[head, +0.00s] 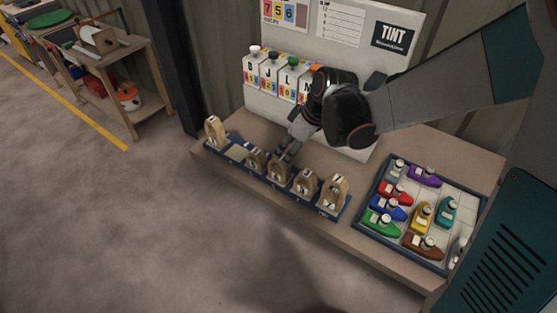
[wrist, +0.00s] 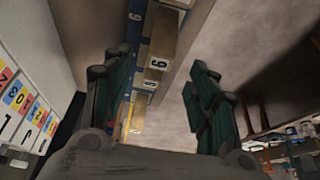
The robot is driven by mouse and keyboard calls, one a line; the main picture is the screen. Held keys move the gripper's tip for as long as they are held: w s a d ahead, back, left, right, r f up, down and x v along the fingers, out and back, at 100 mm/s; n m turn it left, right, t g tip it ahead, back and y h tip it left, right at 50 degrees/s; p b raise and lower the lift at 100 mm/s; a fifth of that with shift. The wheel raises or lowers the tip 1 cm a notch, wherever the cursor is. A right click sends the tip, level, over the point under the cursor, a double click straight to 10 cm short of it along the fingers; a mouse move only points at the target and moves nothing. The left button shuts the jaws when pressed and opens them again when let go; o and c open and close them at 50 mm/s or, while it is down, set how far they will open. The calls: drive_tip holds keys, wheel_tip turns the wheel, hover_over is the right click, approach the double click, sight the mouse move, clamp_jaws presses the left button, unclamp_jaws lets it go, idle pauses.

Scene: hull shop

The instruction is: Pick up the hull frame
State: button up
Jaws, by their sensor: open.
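Several light wooden hull frames stand upright in a row on a blue rack (head: 236,152) on the bench. One hull frame (head: 215,130) is at the left end, and another hull frame (head: 335,195) is at the right end. A pale bare place shows between the left-end frame and the others. My gripper (head: 286,153) is open just above the middle of the row, beside a middle hull frame (head: 279,169). In the wrist view, my gripper (wrist: 160,92) has its green fingers spread, and a hull frame (wrist: 157,62) with a numbered label lies between them. I cannot tell whether they touch.
A blue-edged tray (head: 380,237) of coloured toy boats stands right of the rack. Lettered paint containers (head: 270,72) stand behind, against a white panel (head: 345,30). A wooden shelf (head: 130,50) is at the far left. The floor in front is clear.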

sight(280, 167)
drive_tip(key=b+x, duration=0.3)
drive_tip(key=x, duration=0.6)
drive_tip(key=shift+s+f+b, duration=0.1)
drive_tip(key=shift+f+b, duration=0.1)
drive_tip(key=shift+b, duration=0.2)
drive_tip(key=c, duration=1.2)
